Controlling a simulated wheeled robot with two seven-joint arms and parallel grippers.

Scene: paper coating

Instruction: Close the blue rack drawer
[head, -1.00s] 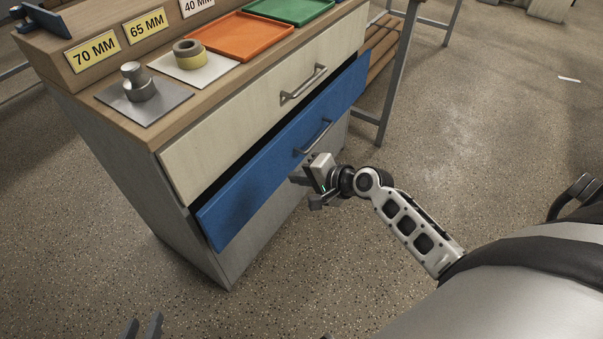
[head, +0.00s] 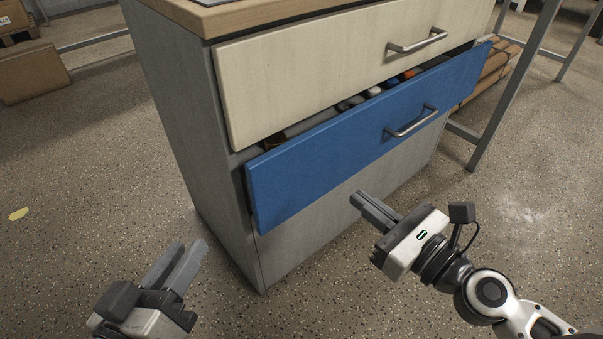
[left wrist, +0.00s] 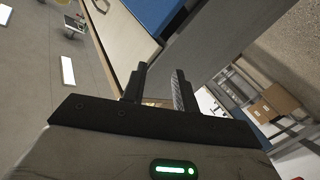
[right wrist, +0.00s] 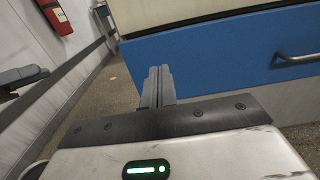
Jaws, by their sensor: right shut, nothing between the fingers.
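The blue drawer (head: 345,150) stands partly pulled out of the grey cabinet, and some things inside show through the gap above its front. Its metal handle (head: 412,123) is free. My right gripper (head: 360,200) is shut and empty, in front of the cabinet and apart from the drawer in the head view. In the right wrist view its fingertips (right wrist: 160,70) overlap the lower part of the blue front (right wrist: 210,62); contact cannot be told. My left gripper (head: 190,250) is open and empty, left of the cabinet's front corner. A gap shows between its fingers (left wrist: 160,70).
A cream drawer (head: 320,75) sits above the blue one, under the wooden top (head: 240,15). A grey panel (head: 340,225) lies below. A table leg (head: 515,85) stands at the right. The floor in front is clear.

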